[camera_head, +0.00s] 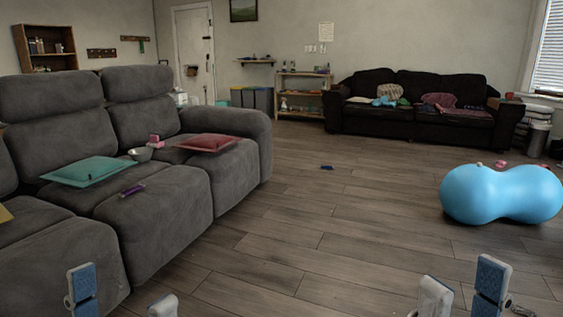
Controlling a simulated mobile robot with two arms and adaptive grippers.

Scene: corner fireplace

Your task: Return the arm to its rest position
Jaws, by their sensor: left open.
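My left gripper (122,298) shows at the bottom left edge, with two blue-and-white fingertips apart and nothing visible between them. It is in front of the grey sofa (160,210). My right gripper (463,290) shows at the bottom right, its fingertips also apart with only floor visible between them. The rest of both arms is out of view below the frame.
A blue peanut-shaped ball (500,195) lies on the right. Wooden floor (330,225) between is mostly clear. A dark sofa (415,118) stands behind.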

